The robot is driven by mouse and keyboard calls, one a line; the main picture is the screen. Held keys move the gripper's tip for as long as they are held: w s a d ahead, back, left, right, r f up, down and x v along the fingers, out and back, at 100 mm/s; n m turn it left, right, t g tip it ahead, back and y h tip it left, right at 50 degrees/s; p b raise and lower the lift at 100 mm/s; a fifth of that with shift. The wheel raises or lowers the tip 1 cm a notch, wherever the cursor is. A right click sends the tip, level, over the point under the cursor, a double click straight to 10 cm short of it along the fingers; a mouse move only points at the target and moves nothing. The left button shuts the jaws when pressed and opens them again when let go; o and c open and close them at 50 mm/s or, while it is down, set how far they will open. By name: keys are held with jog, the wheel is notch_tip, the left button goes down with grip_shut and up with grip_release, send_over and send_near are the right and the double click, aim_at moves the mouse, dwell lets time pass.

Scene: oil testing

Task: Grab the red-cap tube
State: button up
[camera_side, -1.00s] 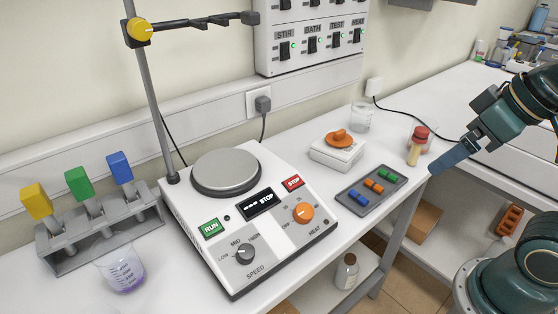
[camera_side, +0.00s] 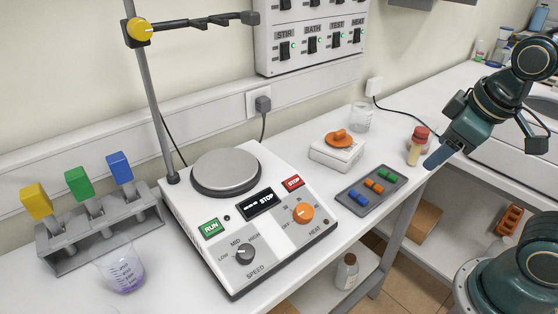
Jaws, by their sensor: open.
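The red-cap tube (camera_side: 415,153) has a red cap and a pale yellowish body. It stands upright near the right front edge of the bench, just behind the tray of coloured pieces. My gripper (camera_side: 434,161) is just to the right of the tube, with its blue-grey fingers pointing down and left. The fingers overlap each other in this view, so the gap between them does not show. The gripper holds nothing that I can see, and I cannot tell whether it touches the tube.
A grey tray (camera_side: 347,198) with blue, orange and green pieces lies left of the tube. A glass beaker (camera_side: 361,117) and a white box (camera_side: 336,154) with an orange knob stand behind. A hotplate stirrer (camera_side: 226,243) fills the middle. A rack (camera_side: 70,262) stands left.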

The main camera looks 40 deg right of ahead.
jog(key=w+d+f+n+g+h, duration=0.2)
jog(key=w+d+f+n+h, duration=0.1)
jog(key=w+d+f+n, duration=0.15)
jog(key=n+h, duration=0.9)
jog(key=n, duration=0.5)
send_near(421, 134)
jog(key=shift+d+r, duration=0.1)
jog(key=shift+d, duration=0.1)
jog(key=shift+x, duration=4.25)
jog(key=shift+w, duration=0.1)
jog(key=shift+x, duration=2.55)
jog(key=shift+w, duration=0.1)
